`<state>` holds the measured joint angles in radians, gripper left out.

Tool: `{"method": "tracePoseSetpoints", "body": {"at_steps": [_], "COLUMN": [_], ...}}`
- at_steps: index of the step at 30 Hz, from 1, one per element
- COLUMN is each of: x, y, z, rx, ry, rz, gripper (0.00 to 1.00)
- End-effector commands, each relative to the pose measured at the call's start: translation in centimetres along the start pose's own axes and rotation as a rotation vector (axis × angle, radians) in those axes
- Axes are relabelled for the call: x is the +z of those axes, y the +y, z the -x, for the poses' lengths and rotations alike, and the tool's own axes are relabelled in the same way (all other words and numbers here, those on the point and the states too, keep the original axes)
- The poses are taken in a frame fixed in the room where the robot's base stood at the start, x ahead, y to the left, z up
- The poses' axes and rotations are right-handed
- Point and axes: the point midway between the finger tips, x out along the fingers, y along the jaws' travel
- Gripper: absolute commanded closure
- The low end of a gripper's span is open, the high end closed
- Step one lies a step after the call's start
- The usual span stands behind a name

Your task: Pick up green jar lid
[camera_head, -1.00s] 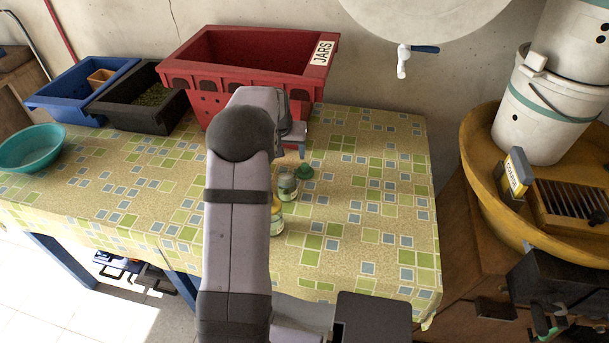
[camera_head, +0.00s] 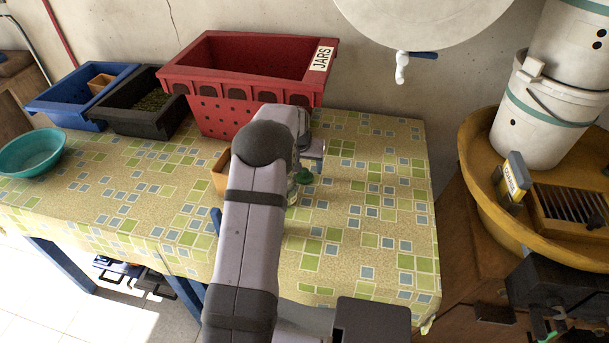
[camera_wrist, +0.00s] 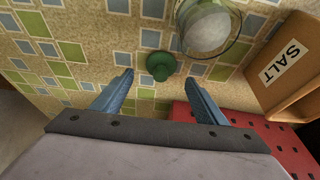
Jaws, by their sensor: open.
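The green jar lid (camera_wrist: 161,65) lies on the patterned tablecloth, with its round knob facing up in the wrist view. It also shows in the head view as a small green disc (camera_head: 304,178), just right of my arm. My gripper (camera_wrist: 158,77) is open and empty, its two blue fingers spread to either side of the lid, with the lid near the line between the tips.
A wooden box labelled SALT (camera_wrist: 290,62) stands near the jar. The red JARS crate (camera_head: 225,118) is behind, with a black crate (camera_head: 125,118), blue crate (camera_head: 62,112) and teal bowl (camera_head: 32,155) to the left. The tablecloth's right side (camera_head: 385,200) is clear.

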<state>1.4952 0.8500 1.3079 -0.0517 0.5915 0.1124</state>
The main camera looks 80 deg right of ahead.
Motion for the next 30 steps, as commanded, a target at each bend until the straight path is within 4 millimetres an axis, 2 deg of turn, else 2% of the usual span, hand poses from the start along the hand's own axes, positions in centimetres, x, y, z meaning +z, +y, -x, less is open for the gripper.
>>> {"method": "tracePoseSetpoints", "body": {"at_steps": [12,21,22,23,27,30], "x": [-0.2,-0.2,-0.1,-0.1,-0.1,-0.1], "y": [-0.1,-0.1,-0.1,-0.1,-0.1,-0.1], "z": [-3.9,-4.2,-4.2,-4.2,-4.2,-4.2], "rx": [0.0,0.0,0.0,0.0,0.0,0.0], "ry": [-0.002,-0.001,-0.001,-0.001,-0.001,-0.001], "rz": [0.0,0.0,0.0,0.0,0.0,0.0], "gripper": [0.34,0.34,0.36,0.43,0.77,0.77]}}
